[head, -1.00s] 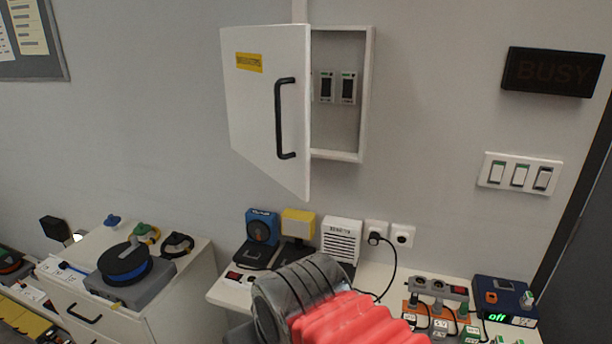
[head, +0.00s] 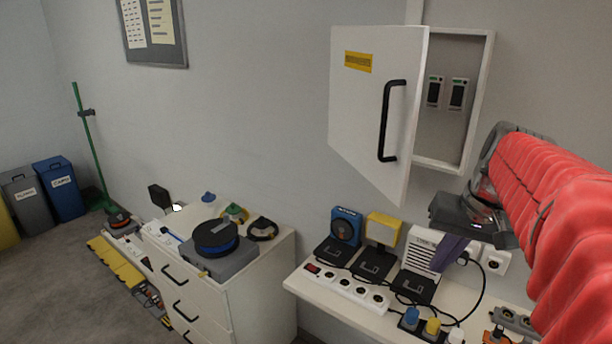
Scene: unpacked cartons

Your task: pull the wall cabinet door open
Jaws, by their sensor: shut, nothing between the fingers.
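The wall cabinet door (head: 360,110) is white, with a yellow label and a black bar handle (head: 386,122) near its right edge. It stands partly open, swung out from the white cabinet (head: 478,100) with its free edge toward me. Two breaker-like switches (head: 445,92) show inside the cabinet. My gripper (head: 448,258) is at the right, below the cabinet and right of the door's lower corner in the picture. Its fingers point down and are shut and empty. It appears apart from the handle.
A white bench (head: 330,300) below the cabinet carries a blue device (head: 346,228), a yellow lamp (head: 383,230), a white vented box (head: 422,248) and cables. A drawer unit (head: 250,285) with a cable reel (head: 216,238) stands left. Open floor (head: 60,270) lies farther left.

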